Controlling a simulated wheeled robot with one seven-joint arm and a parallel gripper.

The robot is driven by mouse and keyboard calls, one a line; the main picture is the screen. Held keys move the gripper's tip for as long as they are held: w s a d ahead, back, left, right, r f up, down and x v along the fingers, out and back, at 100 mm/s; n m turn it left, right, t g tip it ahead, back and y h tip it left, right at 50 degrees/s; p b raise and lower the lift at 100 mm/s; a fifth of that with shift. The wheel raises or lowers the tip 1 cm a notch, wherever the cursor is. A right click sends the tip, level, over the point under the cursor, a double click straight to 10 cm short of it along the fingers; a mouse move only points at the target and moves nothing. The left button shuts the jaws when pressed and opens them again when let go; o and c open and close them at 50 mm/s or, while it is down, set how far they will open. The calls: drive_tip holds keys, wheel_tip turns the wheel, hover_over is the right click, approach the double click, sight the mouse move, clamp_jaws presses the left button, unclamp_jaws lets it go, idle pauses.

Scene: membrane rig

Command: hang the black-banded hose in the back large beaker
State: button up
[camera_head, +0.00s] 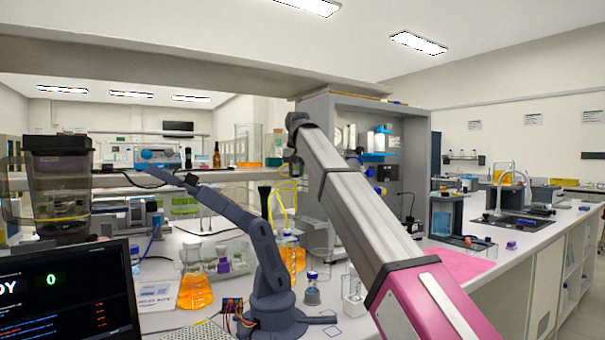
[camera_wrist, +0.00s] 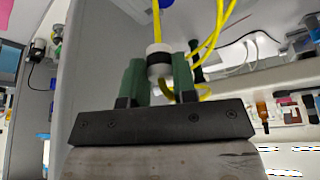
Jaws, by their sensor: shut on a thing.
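In the wrist view my gripper (camera_wrist: 157,72) has its two green fingers closed on the black-banded hose (camera_wrist: 158,58), at a white end piece with a black band. The yellow tube runs up out of that picture. In the head view yellow tubing (camera_head: 281,190) shows below and left of my arm's far end; the fingers and band are too small to make out there. A clear glass beaker (camera_head: 316,236) stands on the bench left of my arm, and a smaller one (camera_head: 354,287) stands nearer. I cannot tell for certain which is the back large beaker.
A blue-grey desk arm (camera_head: 268,265) stands left of the beakers. An orange flask (camera_head: 195,280), an orange-filled bottle (camera_head: 291,252) and a small blue-capped bottle (camera_head: 312,290) stand close by. A grey cabinet frame (camera_head: 365,110) rises behind. A pink mat (camera_head: 460,262) lies right.

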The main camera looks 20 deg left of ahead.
drive_tip(key=shift+f, duration=2.8)
drive_tip(key=shift+r, duration=0.15)
